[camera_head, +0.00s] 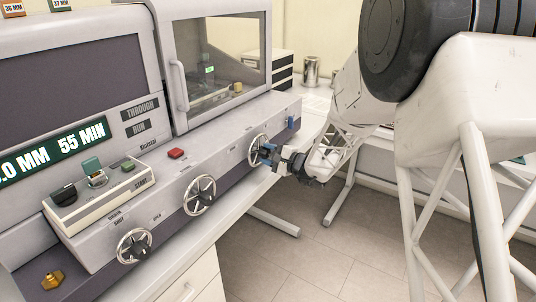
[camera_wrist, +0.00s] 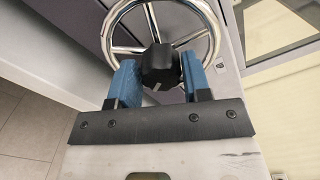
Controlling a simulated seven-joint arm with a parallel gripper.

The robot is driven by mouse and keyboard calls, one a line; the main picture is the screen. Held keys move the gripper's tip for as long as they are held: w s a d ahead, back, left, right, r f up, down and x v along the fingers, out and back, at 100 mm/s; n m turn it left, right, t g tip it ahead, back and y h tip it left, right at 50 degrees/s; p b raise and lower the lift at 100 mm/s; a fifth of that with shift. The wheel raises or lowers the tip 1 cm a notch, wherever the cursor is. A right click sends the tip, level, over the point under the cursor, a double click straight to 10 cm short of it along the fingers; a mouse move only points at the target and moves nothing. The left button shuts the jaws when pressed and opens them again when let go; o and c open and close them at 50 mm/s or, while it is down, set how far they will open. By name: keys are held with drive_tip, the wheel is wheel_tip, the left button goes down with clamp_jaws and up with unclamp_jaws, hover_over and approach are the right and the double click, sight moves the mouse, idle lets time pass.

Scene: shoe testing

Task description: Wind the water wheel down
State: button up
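Three handwheels are along the sloped front of the grey machine. My gripper (camera_head: 276,158) is at the right wheel (camera_head: 258,144). The other two are the middle wheel (camera_head: 199,195) and the left wheel (camera_head: 134,246). The labels by them are too small to read surely, so I cannot tell which is the water wheel.
A button box (camera_head: 100,195) and a red button (camera_head: 176,153) sit on the ledge left of my gripper. A blue switch (camera_head: 291,122) is right of the wheel. A glazed cabinet (camera_head: 179,85) rises behind. A green display (camera_head: 55,150) shows "55 MIN". The floor (camera_head: 330,255) in front is clear.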

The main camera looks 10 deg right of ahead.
drive_tip(key=o, duration=0.3)
drive_tip(key=shift+d, duration=0.1)
drive_tip(key=v, duration=0.7)
drive_tip(key=shift+s+d, duration=0.25)
drive_tip(key=shift+s, duration=0.05)
idle(0.3)
